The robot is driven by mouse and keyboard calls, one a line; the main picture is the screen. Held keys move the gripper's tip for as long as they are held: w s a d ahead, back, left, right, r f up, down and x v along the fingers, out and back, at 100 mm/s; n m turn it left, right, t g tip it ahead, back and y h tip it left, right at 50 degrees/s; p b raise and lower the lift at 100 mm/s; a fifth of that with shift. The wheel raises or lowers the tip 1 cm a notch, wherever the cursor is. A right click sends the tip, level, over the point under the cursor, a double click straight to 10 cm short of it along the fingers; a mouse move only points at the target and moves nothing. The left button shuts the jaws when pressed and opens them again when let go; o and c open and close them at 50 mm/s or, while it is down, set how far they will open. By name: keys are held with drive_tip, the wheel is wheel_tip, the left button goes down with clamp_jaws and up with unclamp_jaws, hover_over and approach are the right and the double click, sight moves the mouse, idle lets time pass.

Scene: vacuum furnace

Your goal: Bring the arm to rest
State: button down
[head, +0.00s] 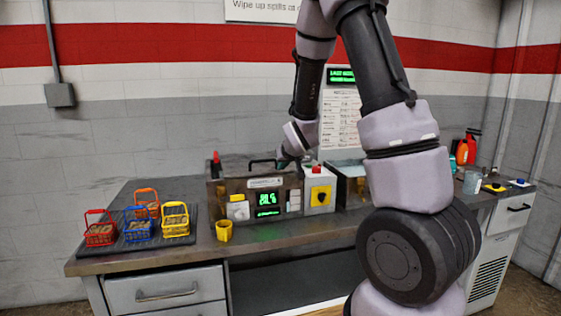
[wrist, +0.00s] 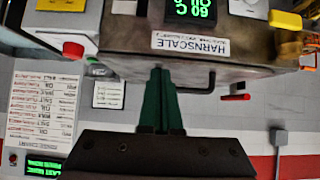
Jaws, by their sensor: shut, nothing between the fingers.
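My gripper (wrist: 160,72) shows in the wrist view with its two green fingers pressed together and nothing between them. In the head view my gripper (head: 284,160) hangs above the back of the furnace (head: 235,190), a dark box with a green display and a label. The arm reaches down to it from the upper right of the picture. The fingertips lie close to the furnace's top edge and black handle (head: 262,162); whether they touch cannot be told. The furnace also shows upside down in the wrist view (wrist: 135,15).
Red, blue, orange and yellow baskets stand on a dark tray (head: 190,240) at the left of the bench (head: 290,236). A yellow cup (head: 224,231) stands before the furnace. A grey box with a yellow switch plate (head: 320,194) adjoins it. Bottles (head: 463,152) stand at the right.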

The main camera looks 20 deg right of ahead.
drive_tip(key=s+f, duration=0.3)
drive_tip(key=s, duration=0.1)
drive_tip(key=s+d+r+m+g, duration=0.1)
drive_tip(key=s+r+m, duration=0.1)
drive_tip(key=s+r, duration=0.4)
drive_tip(key=s+d+r+m+g, duration=0.1)
drive_tip(key=s+r, duration=0.3)
drive_tip(key=r, duration=0.4)
drive_tip(key=s+a+r+y, duration=0.1)
drive_tip(key=s+r, duration=0.3)
drive_tip(key=s, duration=0.5)
drive_tip(key=s+a+r+m+g+y, duration=0.1)
drive_tip(key=s+r, duration=0.4)
drive_tip(key=s, duration=0.4)
drive_tip(key=shift+s+a+r, duration=0.15)
drive_tip(key=shift+a, duration=0.25)
